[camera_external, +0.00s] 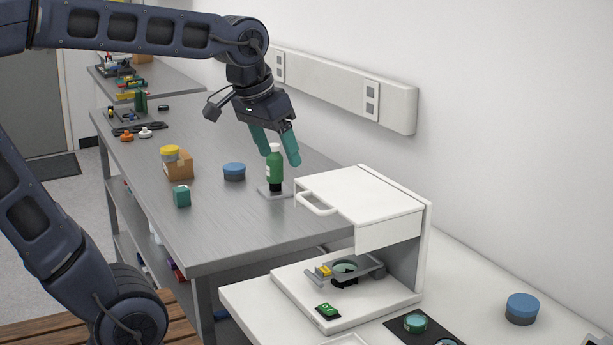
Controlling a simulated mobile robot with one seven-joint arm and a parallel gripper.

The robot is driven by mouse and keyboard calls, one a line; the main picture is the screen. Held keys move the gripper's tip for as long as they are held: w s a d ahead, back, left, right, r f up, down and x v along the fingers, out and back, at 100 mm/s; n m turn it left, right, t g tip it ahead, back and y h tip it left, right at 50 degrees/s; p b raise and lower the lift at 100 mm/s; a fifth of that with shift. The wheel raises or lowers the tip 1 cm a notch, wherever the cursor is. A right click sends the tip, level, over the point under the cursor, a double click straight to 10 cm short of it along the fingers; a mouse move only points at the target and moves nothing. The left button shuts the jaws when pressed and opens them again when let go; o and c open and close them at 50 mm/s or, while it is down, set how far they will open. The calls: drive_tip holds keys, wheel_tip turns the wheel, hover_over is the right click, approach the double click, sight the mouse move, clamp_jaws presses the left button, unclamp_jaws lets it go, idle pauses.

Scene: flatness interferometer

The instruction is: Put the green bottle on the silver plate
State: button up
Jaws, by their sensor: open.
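The green bottle (275,168), with a white cap and a pale label, is upright on the metal bench. A short black piece (275,187) shows directly under it, above a small silver plate (264,193). I cannot tell whether the bottle rests on that black piece or stands in front of or behind it. My gripper (279,158) points down with its two teal fingers apart. The bottle's cap and upper part show between the fingers, with no clear contact. My gripper is open.
A blue-lidded jar (234,172), a teal block (181,196) and a cardboard box (179,167) with a yellow-lidded jar (170,153) stand left of the bottle. A white instrument housing (365,205) is close on the right. The bench front (235,225) is clear.

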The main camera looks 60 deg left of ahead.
drive_tip(key=s+d+f+m, duration=0.2)
drive_tip(key=s+d+f, duration=0.2)
drive_tip(key=s, duration=0.4)
drive_tip(key=shift+f+t, duration=0.3)
drive_tip(key=shift+f, duration=0.3)
drive_tip(key=shift+s, duration=0.1)
idle(0.4)
